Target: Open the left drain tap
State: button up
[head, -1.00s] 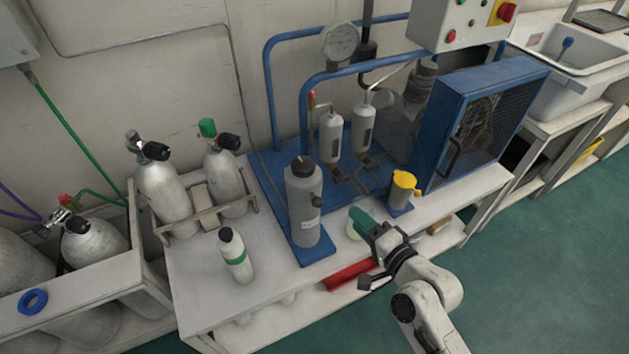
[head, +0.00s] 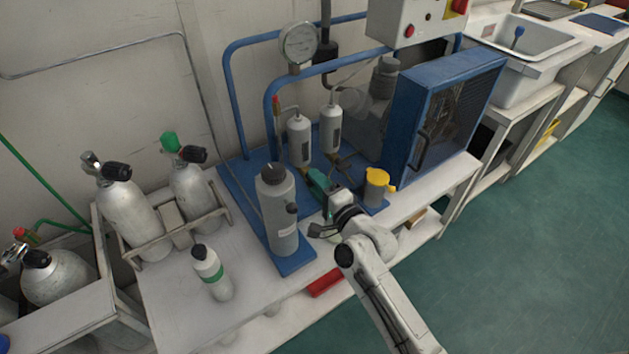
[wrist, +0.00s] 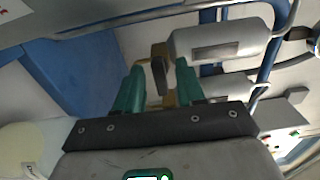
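Two white separator cylinders stand on the blue compressor frame, the left one (head: 300,141) and the right one (head: 332,129), with brass fittings below. My gripper (head: 316,179) is low in front of the left cylinder, its green fingers pointing toward the fittings. In the wrist view, my gripper (wrist: 157,82) has its two green fingers apart. I cannot tell whether the fingers touch the handle.
A tall grey cylinder (head: 282,222) stands just left of my gripper. A yellow-capped container (head: 377,187) is close on the right, with the blue fan housing (head: 440,115) behind it.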

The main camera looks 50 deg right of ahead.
jog(key=shift+w+d, duration=0.15)
jog(key=shift+w, duration=0.4)
grip_shut()
